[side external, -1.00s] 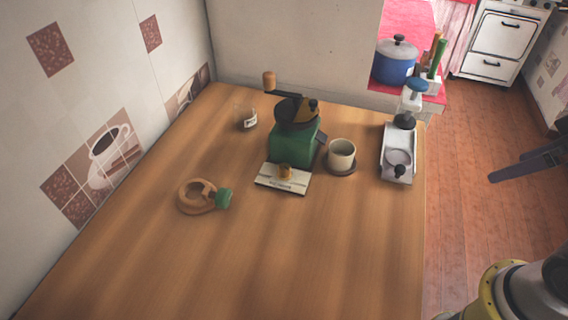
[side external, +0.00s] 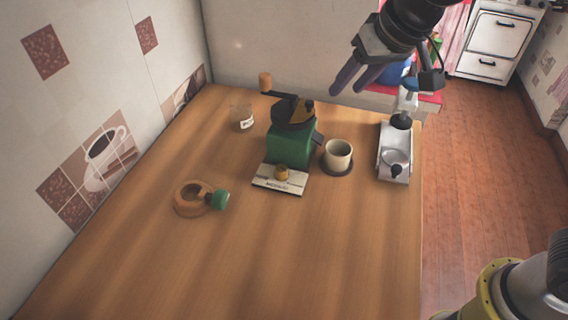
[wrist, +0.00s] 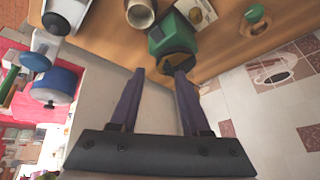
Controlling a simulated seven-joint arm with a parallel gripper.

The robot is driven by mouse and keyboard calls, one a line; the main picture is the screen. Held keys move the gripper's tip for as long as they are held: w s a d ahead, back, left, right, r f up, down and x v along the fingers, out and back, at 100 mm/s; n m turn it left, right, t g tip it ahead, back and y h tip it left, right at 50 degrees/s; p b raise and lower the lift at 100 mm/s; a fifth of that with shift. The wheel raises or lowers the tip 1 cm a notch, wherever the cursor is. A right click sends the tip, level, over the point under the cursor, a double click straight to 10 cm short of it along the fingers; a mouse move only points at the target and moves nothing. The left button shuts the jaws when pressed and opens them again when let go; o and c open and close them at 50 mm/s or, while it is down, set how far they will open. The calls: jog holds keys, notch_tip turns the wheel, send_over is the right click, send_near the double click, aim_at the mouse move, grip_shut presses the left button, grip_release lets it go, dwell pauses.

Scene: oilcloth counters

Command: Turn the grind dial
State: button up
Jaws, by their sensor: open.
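The grind dial (side external: 282,173) is a small brass-coloured knob on a cream plate (side external: 268,183) with dark lettering too small to read. The plate lies against the front of the green grinder (side external: 291,147), which has a dark top and a crank with a wooden knob (side external: 265,81). My gripper (side external: 346,91) is open and empty, high above the counter's back right, up and to the right of the grinder. In the wrist view my gripper (wrist: 159,72) points toward the grinder (wrist: 163,39), whose dark top shows near one fingertip. The plate (wrist: 206,12) is partly cut off there.
A cream cup (side external: 338,154) on a dark saucer stands right of the grinder. A white device (side external: 392,165) with a dark knob is further right. A glass jar (side external: 242,119) stands behind left. A wooden ring with a green end (side external: 193,200) lies front left. The front counter is clear.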

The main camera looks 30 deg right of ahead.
aim_at(282, 168)
jog(key=a+f+n+g, duration=0.1)
jog(key=a+f+n, duration=0.1)
jog(key=a+f, duration=0.6)
jog(key=x, duration=0.8)
jog(key=a+x, duration=0.1)
jog(key=x, duration=0.3)
jog(key=shift+s+a+f, duration=0.15)
grip_shut()
